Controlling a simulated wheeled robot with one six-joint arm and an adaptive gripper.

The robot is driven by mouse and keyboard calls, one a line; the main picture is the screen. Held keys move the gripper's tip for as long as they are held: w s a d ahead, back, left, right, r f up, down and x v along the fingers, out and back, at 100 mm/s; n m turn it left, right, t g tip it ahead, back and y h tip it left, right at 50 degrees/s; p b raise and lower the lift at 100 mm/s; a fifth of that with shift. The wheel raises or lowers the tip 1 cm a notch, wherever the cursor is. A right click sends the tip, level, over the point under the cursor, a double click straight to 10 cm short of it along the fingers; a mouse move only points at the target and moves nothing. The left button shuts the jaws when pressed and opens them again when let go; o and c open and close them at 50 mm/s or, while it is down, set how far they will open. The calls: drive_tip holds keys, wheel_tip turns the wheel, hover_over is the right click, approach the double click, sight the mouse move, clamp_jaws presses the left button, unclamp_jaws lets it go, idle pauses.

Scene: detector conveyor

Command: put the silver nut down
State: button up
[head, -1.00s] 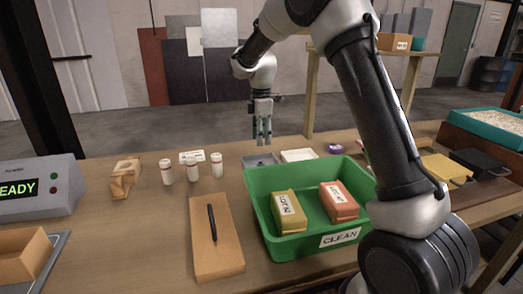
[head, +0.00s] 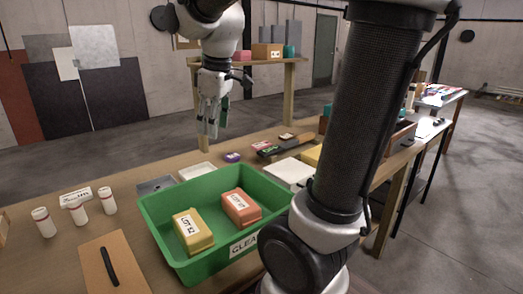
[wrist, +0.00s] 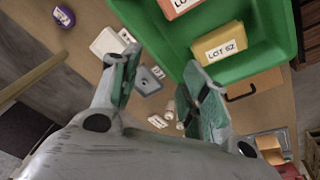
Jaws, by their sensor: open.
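My gripper (head: 213,118) is open, raised above the back of the workbench, with its fingers pointing down. In the wrist view its two fingers (wrist: 163,72) stand apart with nothing held between them. A shallow grey tray (head: 155,185) lies on the bench behind the green bin; it also shows between the fingers in the wrist view (wrist: 156,84). A small dark spot shows on it, too small to identify. I cannot make out the silver nut for certain in any view.
The green bin (head: 165,240) holds a yellow box (head: 193,232) and an orange box (head: 241,207). Near the grey tray are a white tray (head: 196,171), a purple item (head: 232,157) and several white bottles (head: 77,211).

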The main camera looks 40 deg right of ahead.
drive_tip(key=s+d+f+m+t, duration=0.1)
drive_tip(key=s+d+f+m, duration=0.2)
drive_tip(key=s+m, duration=0.4)
drive_tip(key=s, duration=0.8)
drive_tip(key=shift+s+d+f+t, duration=0.15)
drive_tip(key=shift+s+f+t, duration=0.1)
drive_tip(key=shift+t, duration=0.15)
